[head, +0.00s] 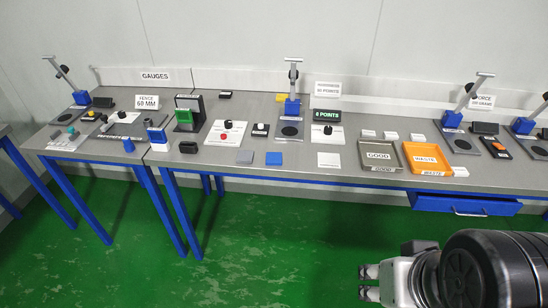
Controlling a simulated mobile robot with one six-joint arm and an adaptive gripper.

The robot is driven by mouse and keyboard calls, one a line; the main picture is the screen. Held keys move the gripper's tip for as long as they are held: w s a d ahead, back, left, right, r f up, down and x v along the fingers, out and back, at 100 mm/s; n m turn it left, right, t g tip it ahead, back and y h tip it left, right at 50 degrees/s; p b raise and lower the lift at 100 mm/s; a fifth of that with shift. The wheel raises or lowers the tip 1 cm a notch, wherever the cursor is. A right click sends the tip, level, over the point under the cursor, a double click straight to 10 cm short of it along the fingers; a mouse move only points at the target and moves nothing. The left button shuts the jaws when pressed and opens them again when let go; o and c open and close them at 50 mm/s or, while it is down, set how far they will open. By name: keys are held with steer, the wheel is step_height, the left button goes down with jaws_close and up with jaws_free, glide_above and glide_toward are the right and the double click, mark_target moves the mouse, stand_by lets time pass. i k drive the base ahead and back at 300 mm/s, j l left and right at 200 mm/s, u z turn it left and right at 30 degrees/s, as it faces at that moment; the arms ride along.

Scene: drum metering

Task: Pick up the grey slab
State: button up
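A grey slab (245,158) lies flat near the front edge of the bench, just left of a blue slab (274,158). It is close in colour to the bench top. A white slab (328,160) lies further right. My gripper (369,282) is at the lower right, in front of the bench and well away from the grey slab. Its two fingertips are apart, with nothing visible between them.
The long bench (300,173) holds gauges, stands and signs. A grey GOOD tray (380,169) and an orange WASTE tray (409,154) stand right of the slabs. A white plate with a red button (222,145) lies behind left. The green floor in front is clear.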

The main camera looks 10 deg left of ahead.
mark_target(243, 156)
steer(key=i+j+z, duration=0.35)
steer(key=j, duration=0.3)
steer(key=i+j+z, duration=0.15)
steer(key=j, duration=0.2)
steer(key=i+j+z, duration=0.2)
steer(key=j, duration=0.2)
steer(key=i+j+z, duration=0.15)
steer(key=j, duration=0.25)
steer(key=i+j+z, duration=0.2)
steer(key=j, duration=0.2)
steer(key=k+l, duration=0.05)
steer(key=k, duration=0.05)
